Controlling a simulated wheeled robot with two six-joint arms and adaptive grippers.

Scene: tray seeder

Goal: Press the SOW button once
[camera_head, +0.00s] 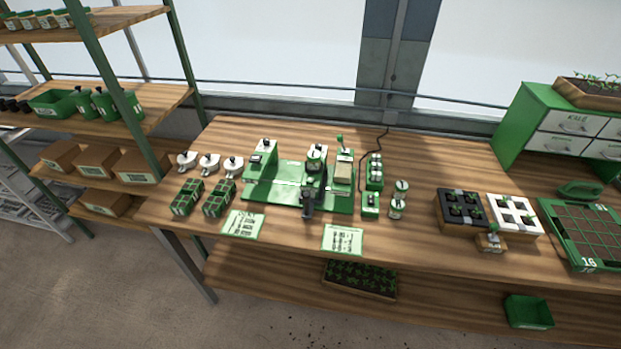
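The green tray seeder (268,199) stands on the wooden bench, with a flat green bed, white upright blocks and a dark part (308,204) sticking out at its front. I cannot read a SOW label anywhere at this size, so I cannot tell which part is the button. Neither of my grippers shows in the head view.
Two printed cards (343,240) lie near the bench's front edge. Green cell blocks (187,197) and white round pots (209,164) sit left of the seeder. Jars (398,207), seedling trays (463,209) and a green gridded tray (557,236) stand right. Bare wood (420,240) shows between.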

